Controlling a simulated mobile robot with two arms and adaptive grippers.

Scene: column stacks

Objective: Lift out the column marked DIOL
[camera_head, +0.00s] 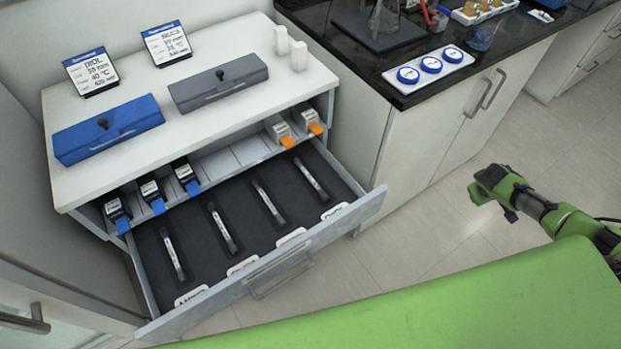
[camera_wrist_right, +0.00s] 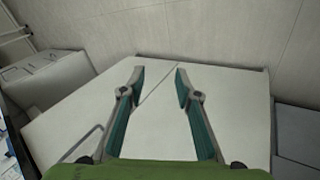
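An open drawer (camera_head: 232,296) in the head view holds several slim silver columns in a dark insert. White tags stand along its front edge; the rightmost tag (camera_head: 335,211) seems to read Diol but is small, and the column behind it is the rightmost one (camera_head: 311,180). My left gripper is not seen.
Blue-ended and orange-ended blocks sit on the shelf above the drawer. A dark counter (camera_head: 440,84) holds glassware and blue-capped items. Floor between drawer and my right arm is clear.

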